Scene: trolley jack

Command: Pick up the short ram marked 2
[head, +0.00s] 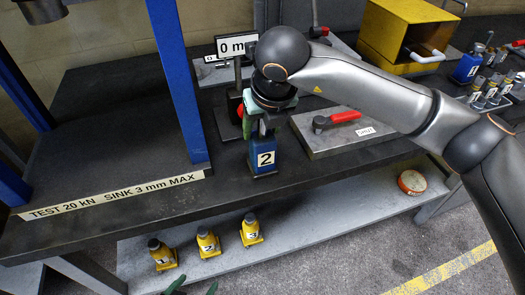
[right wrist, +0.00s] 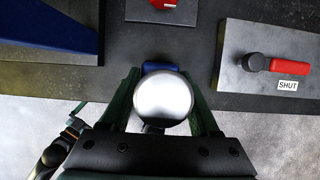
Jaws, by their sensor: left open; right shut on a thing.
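A blue ram with a white label 2 (head: 265,159) is upright by the front edge of the dark bench; I cannot tell whether its base touches the bench. My right gripper (head: 262,122) is shut on it from above, hiding its top. In the right wrist view its bright round metal top (right wrist: 163,100) sits between the green fingers. A yellow ram marked 2 (head: 208,243) stands on the lower grey shelf, between yellow rams marked 1 (head: 162,255) and 3 (head: 251,230). My left gripper (head: 192,288) is open and empty at the bottom edge, only its fingertips showing.
A blue press frame (head: 180,80) stands left, above a label strip (head: 115,196). A grey plate (head: 345,140) with a red-handled lever marked SHUT is right of the blue ram. A yellow box (head: 395,35) and several small rams are at back right. A round tin (head: 412,183) is on the shelf.

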